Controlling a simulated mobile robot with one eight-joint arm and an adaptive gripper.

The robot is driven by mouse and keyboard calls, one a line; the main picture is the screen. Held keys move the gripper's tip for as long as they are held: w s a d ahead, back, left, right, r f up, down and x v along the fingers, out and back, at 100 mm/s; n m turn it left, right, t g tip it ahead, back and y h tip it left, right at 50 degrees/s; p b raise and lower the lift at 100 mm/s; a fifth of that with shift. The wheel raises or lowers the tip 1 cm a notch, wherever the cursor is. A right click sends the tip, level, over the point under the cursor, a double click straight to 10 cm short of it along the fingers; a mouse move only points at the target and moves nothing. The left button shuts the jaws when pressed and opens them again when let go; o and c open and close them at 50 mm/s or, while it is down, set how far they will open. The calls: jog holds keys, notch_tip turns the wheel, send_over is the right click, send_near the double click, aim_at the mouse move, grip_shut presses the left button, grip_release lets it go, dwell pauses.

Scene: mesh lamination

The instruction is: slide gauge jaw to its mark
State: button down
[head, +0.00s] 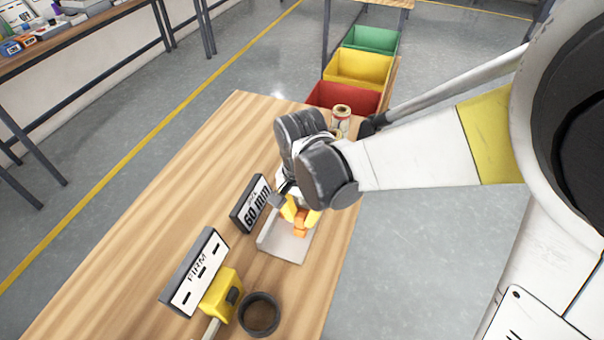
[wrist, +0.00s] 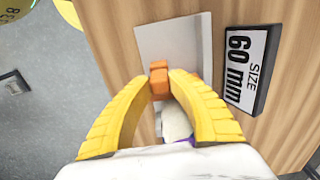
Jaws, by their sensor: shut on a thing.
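The gauge is a flat grey metal plate (head: 285,246) lying on the wooden table; it also shows in the wrist view (wrist: 190,40). Its jaw appears as a small orange block (head: 300,228), seen between the fingertips in the wrist view (wrist: 159,80). My gripper (head: 299,216) has yellow fingers, shut on the orange block from both sides, as the wrist view (wrist: 160,86) shows. A black-framed sign (head: 254,204) reading "SIZE 60 mm" stands beside the plate; it also shows in the wrist view (wrist: 246,70). No scale mark on the plate can be made out.
A second sign reading "FIRM" (head: 196,272), a yellow block-like tool (head: 222,294) and a dark ring (head: 259,333) are near the front. A small can (head: 341,118) stands at the far end. Red (head: 343,97), yellow (head: 358,69) and green (head: 371,39) bins lie beyond. The table's left side is clear.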

jog(key=s, duration=0.1)
jog(key=s+a, duration=0.1)
jog(key=s, duration=0.3)
jog(key=shift+a, duration=0.35)
jog(key=shift+w, duration=0.15)
jog(key=c, duration=1.2)
grip_release()
notch_tip(320, 180, up, 12)
